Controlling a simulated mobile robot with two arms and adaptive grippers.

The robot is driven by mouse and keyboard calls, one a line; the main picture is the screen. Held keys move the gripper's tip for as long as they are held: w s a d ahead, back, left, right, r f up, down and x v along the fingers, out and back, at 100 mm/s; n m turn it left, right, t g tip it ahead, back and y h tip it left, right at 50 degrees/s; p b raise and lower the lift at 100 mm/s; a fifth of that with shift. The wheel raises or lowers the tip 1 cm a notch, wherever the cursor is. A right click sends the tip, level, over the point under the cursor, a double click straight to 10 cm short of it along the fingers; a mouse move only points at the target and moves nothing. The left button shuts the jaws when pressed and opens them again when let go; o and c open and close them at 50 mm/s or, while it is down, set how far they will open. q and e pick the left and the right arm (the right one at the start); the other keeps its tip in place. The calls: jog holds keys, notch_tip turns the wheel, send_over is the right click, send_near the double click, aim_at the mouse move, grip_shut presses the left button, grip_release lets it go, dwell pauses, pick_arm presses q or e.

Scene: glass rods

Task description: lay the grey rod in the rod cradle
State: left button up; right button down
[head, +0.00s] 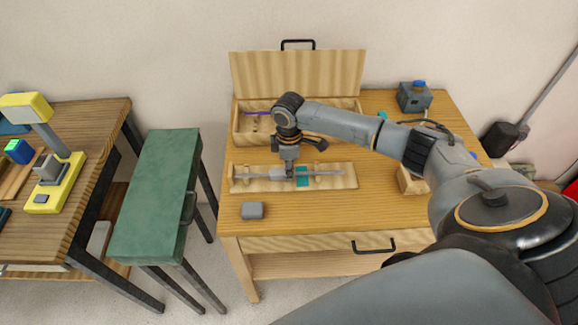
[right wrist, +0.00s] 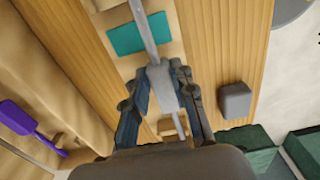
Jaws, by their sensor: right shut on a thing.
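The grey rod (head: 325,172) lies lengthwise along the rod cradle (head: 348,182), a long pale wooden tray on the wooden table, with a teal patch. My right gripper (head: 289,174) is over the cradle, pointing down, shut on the rod near its middle. In the right wrist view the rod (right wrist: 146,32) runs between the fingers of the gripper (right wrist: 166,72), with a thicker grey part at the grip. The cradle's teal patch (right wrist: 125,40) shows behind it. Whether the rod touches its supports I cannot tell. My left gripper is out of view.
Behind the cradle stands an open wooden case (head: 297,74) with a purple item (head: 257,113) inside. A small grey block (head: 252,210) sits in front of the cradle. A grey box with a blue knob (head: 413,97) stands at back right. The table's front is mostly clear.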

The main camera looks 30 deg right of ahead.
jog(key=c, duration=1)
grip_release()
notch_tip(320, 180, up, 12)
